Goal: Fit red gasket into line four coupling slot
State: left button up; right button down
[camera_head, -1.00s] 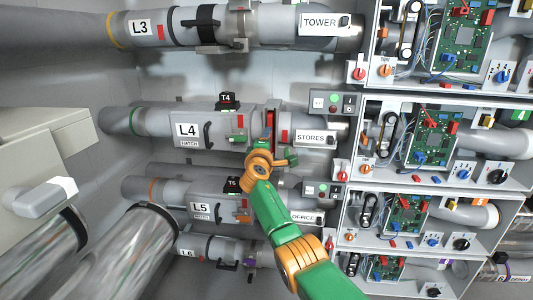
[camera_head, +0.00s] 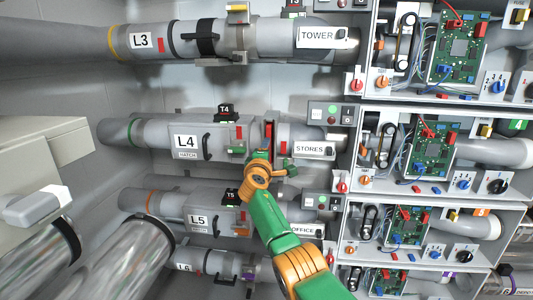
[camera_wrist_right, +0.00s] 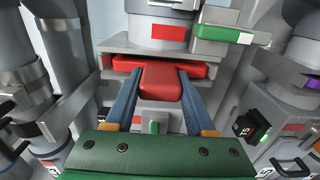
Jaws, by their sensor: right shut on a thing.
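The red gasket (camera_wrist_right: 160,82) shows in the right wrist view, its tab between my right gripper's blue fingers (camera_wrist_right: 156,106). My right gripper is shut on the tab. The gasket's wider red part lies at the grey line four coupling slot (camera_wrist_right: 115,47), under a grey flange; how deep it sits I cannot tell. In the head view the slot (camera_head: 269,120) is a narrow gap between the L4 pipe (camera_head: 150,133) and the STORES section (camera_head: 300,135), with red showing in it. My right gripper (camera_head: 263,155) is just below it. My left gripper is not in view.
The L3 pipe (camera_head: 190,42) runs above and the L5 pipe (camera_head: 170,205) below. A small button box (camera_head: 328,113) is right of the slot, beside shelves of circuit boards (camera_head: 435,145). A green-handled latch (camera_wrist_right: 222,34) is close to the gasket in the wrist view.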

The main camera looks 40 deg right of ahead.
jog(key=c, duration=0.5)
grip_release()
jog(key=shift+r, duration=0.1)
jog(key=o, duration=0.3)
jog(key=shift+s+a, duration=0.25)
jog(key=shift+a, duration=0.15)
jog(key=shift+p+v, duration=0.5)
jog(key=shift+v, duration=2.55)
